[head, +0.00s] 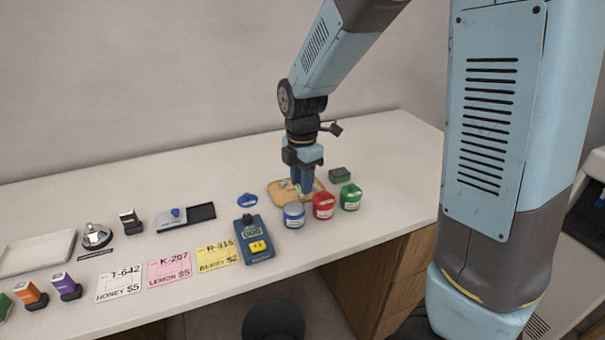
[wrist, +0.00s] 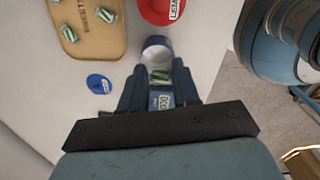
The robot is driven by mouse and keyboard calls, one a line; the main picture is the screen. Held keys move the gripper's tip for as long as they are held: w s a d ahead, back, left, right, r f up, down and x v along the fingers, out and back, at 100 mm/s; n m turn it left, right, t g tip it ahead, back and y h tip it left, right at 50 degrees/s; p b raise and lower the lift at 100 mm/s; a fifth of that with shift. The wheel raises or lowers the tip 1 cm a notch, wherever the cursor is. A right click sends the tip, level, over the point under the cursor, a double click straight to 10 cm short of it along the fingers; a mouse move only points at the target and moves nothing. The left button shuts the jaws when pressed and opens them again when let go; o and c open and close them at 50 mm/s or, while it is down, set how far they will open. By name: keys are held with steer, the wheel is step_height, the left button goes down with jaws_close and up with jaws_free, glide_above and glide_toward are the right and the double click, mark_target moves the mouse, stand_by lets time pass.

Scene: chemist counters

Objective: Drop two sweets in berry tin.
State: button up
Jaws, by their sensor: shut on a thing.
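My gripper (wrist: 160,82) is shut on a green-and-white sweet (wrist: 160,76), held between the fingertips. In the head view my gripper (head: 306,190) points down behind the blue tin (head: 293,215), near the sweets tray (head: 276,193). The blue tin is open, and in the wrist view its pale inside (wrist: 157,52) shows just beyond the fingertips. Its blue lid (head: 248,200) lies on the counter to the left. The red tin (head: 323,207) and green tin (head: 350,198) have lids on. Tin labels are too small to read. Several sweets (wrist: 70,33) lie on the tray.
A blue counting device (head: 253,240) stands left of the blue tin. Price cards (head: 218,257) for honey, lemon and berry lie along the front edge. A green-topped block (head: 340,175) sits behind the tins. A bell (head: 96,236) and stamps stand at left.

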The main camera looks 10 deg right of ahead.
steer(key=shift+d+f, duration=0.1)
steer(key=shift+f, duration=2.65)
steer(key=o, duration=1.1)
step_height(320, 180, up, 14)
steer(key=shift+f, duration=0.1)
